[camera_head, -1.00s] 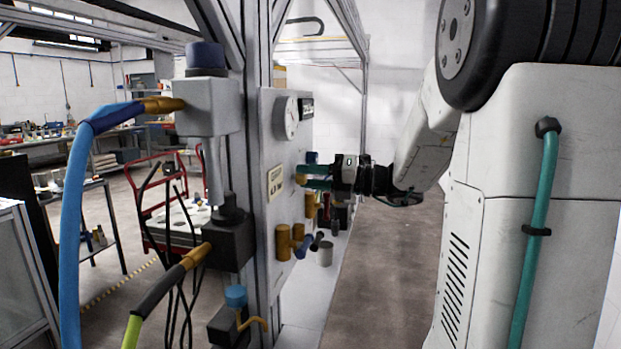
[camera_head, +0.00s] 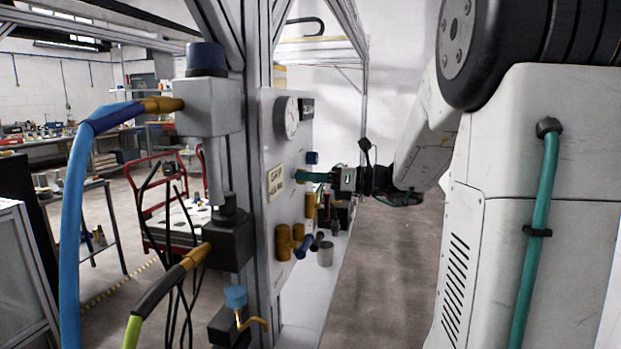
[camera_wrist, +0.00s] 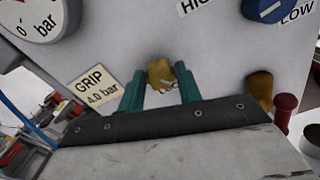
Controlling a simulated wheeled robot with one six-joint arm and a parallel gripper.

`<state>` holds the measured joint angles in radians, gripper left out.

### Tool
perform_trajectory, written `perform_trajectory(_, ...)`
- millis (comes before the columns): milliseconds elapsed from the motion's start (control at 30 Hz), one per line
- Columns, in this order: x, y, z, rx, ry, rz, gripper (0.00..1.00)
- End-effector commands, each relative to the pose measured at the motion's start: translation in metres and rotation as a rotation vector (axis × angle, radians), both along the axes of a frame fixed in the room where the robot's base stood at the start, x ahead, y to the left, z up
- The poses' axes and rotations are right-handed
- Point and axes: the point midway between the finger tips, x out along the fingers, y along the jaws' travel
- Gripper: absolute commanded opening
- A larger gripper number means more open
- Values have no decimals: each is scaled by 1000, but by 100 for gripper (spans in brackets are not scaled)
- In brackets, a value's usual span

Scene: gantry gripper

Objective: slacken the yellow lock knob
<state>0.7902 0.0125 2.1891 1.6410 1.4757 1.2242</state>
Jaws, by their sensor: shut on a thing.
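The yellow lock knob (camera_wrist: 160,74) is on the light grey panel (camera_wrist: 225,60), in the middle of the wrist view. A label below it is partly covered. My gripper (camera_wrist: 160,88) has its two teal fingers on either side of the knob and is shut on it. In the head view my gripper (camera_head: 303,176) reaches the panel from the right, and its fingers hide most of the knob there.
A gauge (camera_wrist: 32,16) and a "GRIP 4.0 bar" label (camera_wrist: 94,88) are left of the knob. A blue HIGH/LOW knob (camera_wrist: 267,8) is above right. A red-topped part (camera_wrist: 284,108) and brass fittings (camera_head: 284,242) stick out nearby.

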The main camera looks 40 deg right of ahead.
Motion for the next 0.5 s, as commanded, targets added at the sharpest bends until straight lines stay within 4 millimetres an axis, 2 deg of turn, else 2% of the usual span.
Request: perform_trajectory(500,-1,0,-1,-384,-297,0,12)
